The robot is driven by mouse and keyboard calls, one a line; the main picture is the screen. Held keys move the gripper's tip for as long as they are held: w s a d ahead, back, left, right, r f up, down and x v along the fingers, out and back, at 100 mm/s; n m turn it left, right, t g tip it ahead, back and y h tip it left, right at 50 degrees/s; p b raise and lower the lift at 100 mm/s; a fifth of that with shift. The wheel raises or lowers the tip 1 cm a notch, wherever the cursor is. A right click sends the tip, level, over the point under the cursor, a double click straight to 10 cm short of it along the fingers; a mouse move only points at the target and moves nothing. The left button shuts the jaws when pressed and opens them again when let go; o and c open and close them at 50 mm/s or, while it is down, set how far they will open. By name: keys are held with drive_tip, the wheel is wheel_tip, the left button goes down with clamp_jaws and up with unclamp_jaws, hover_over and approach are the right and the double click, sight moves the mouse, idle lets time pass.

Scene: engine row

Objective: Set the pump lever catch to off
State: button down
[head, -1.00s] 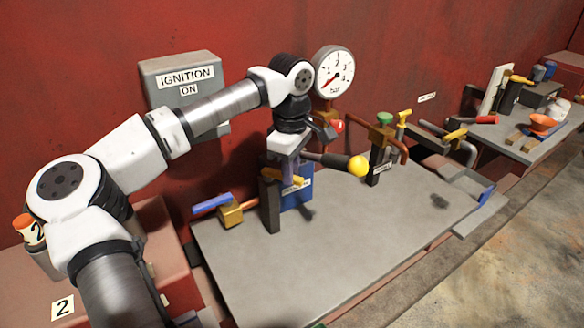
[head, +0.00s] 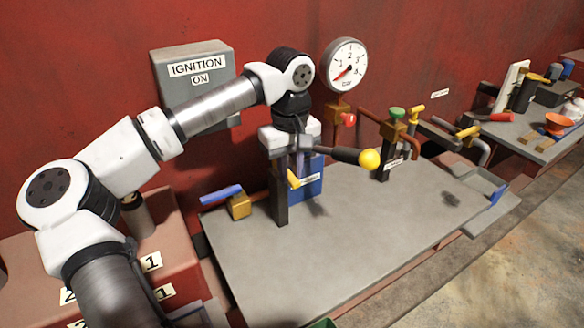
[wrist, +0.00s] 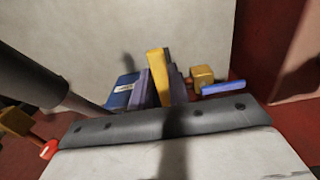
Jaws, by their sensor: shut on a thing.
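The yellow catch (head: 294,180) sits at the top of a dark post (head: 281,208) beside the blue pump body (head: 310,188). In the head view it slants steeply, partly hidden by my fingers. My gripper (head: 297,172) points down and is shut on the catch. In the wrist view the yellow catch (wrist: 156,70) stands between my two purplish fingers. The pump lever (head: 345,154), a dark bar with a yellow ball, reaches right from behind my gripper. A label on the blue body is too small to read.
A brass valve with a blue handle (head: 222,194) stands left of the post. A pressure gauge (head: 345,65) and a green-topped valve (head: 396,115) are behind and to the right. The grey bench top (head: 350,240) is clear in front.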

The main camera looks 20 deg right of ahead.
sight(290, 176)
idle(0.3)
drive_tip(key=c, duration=1.3)
unclamp_jaws()
wheel_tip(290, 176, up, 14)
drive_tip(key=shift+f+b, duration=0.1)
drive_tip(key=shift+b, duration=0.65)
